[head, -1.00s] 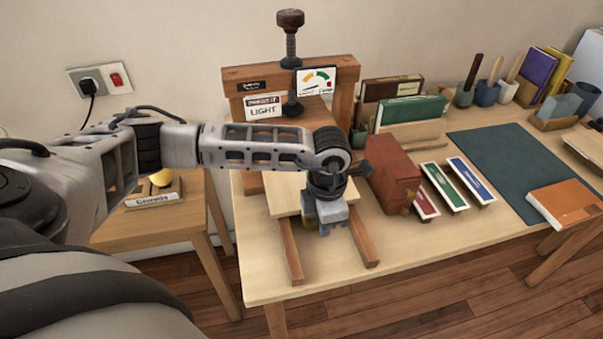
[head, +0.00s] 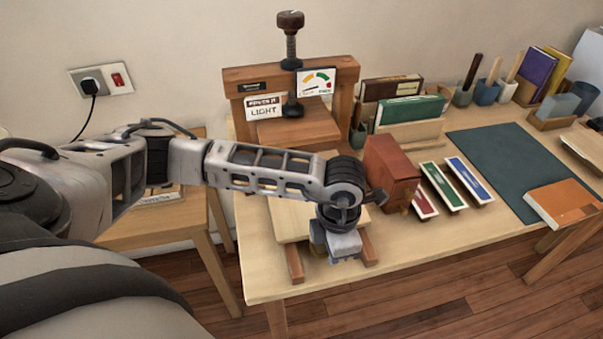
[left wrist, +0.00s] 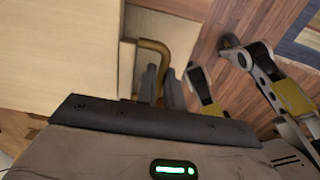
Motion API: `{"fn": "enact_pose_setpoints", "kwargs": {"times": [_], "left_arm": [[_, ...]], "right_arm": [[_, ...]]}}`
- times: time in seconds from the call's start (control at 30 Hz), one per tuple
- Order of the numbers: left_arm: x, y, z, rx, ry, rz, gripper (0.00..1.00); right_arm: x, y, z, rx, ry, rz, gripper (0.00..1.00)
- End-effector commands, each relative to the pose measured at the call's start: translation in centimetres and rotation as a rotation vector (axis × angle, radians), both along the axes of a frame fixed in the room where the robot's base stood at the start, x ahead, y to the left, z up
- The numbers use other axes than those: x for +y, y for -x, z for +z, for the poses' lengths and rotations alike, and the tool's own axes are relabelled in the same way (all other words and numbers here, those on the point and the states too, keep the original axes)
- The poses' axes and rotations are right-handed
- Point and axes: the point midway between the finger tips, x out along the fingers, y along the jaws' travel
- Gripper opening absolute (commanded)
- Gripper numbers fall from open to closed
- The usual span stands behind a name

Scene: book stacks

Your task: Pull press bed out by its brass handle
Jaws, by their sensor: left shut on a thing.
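The press bed (head: 288,218) is a pale wooden board on two brown rails, drawn out in front of the wooden book press (head: 345,100). It fills the left of the left wrist view (left wrist: 65,50). My forearm covers part of the bed.
A reddish-brown block (head: 390,170) stands close right of my left wrist, with three coloured strips (head: 442,187) beside it. A green mat (head: 505,165) and an orange book (head: 562,203) lie further right. The rails reach toward the table's front edge.

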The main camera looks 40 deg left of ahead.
Motion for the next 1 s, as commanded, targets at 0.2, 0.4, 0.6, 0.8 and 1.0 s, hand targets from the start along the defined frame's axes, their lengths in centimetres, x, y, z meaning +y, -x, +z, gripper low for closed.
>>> {"fn": "enact_pose_setpoints", "kwargs": {"times": [0.2, 0.4, 0.6, 0.8, 1.0], "left_arm": [[-1.5, 1.3, 0.0, 0.002, 0.002, -0.006, 0.0], [-2.7, 2.3, 0.0, 0.001, 0.003, -0.006, 0.0], [-3.2, 2.7, 0.0, 0.0, 0.001, -0.004, 0.0], [-3.2, 2.7, 0.0, 0.0, 0.001, -0.003, 0.0], [-3.2, 2.7, 0.0, 0.0, 0.001, -0.002, 0.24]], "right_arm": [[0.0, 0.0, 0.2, 0.0, 0.0, 0.0, 0.36], [0.0, 0.0, 0.4, 0.0, 0.0, 0.0, 0.36], [0.0, 0.0, 0.4, 0.0, 0.0, 0.0, 0.36], [0.0, 0.0, 0.4, 0.0, 0.0, 0.0, 0.36], [0.0, 0.0, 0.4, 0.0, 0.0, 0.0, 0.36]]}}
